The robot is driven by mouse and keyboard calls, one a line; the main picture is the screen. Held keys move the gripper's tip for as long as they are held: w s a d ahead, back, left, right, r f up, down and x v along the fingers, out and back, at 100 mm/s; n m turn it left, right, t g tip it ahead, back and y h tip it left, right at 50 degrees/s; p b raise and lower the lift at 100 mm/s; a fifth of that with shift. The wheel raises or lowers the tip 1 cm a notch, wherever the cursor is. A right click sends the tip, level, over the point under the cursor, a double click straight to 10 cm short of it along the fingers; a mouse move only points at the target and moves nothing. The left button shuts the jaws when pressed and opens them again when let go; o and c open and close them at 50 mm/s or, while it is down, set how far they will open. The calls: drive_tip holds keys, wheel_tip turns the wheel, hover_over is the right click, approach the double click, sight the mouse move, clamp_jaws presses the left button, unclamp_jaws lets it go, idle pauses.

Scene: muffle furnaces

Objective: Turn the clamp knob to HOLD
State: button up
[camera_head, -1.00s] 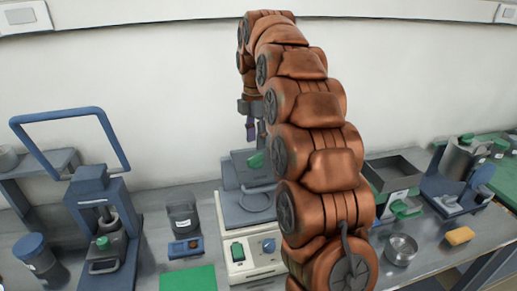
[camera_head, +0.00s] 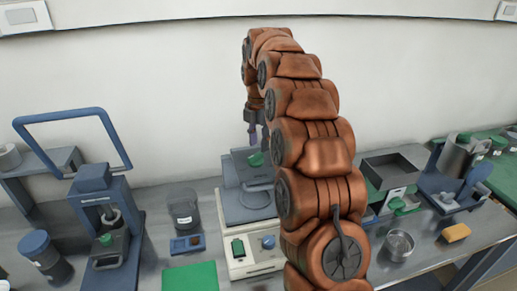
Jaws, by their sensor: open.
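A white and grey bench machine (camera_head: 246,250) stands at the centre of the bench. It has a round blue knob (camera_head: 268,241) on its front, beside a green panel (camera_head: 238,247). A second knob, green (camera_head: 256,159), sits on the grey upper plate at the back of the machine. I cannot read any label, so which knob is the clamp knob and its setting cannot be told. My gripper (camera_head: 258,137) points down just above the green knob, with its fingers open. It is small and partly hidden by my arm, and contact with the knob cannot be made out.
A blue press with a raised handle (camera_head: 72,117) stands at the left. A grey cup (camera_head: 183,208), a green mat (camera_head: 190,277) and a dark jar (camera_head: 43,256) are near it. At the right are a metal bowl (camera_head: 399,246), a yellow sponge (camera_head: 456,232) and an open tray (camera_head: 393,168).

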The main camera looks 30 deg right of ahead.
sight(259, 153)
drive_tip(key=shift+f+p, duration=0.5)
drive_tip(key=shift+f, duration=1.25)
drive_tip(key=shift+c, duration=0.4)
clamp_jaws()
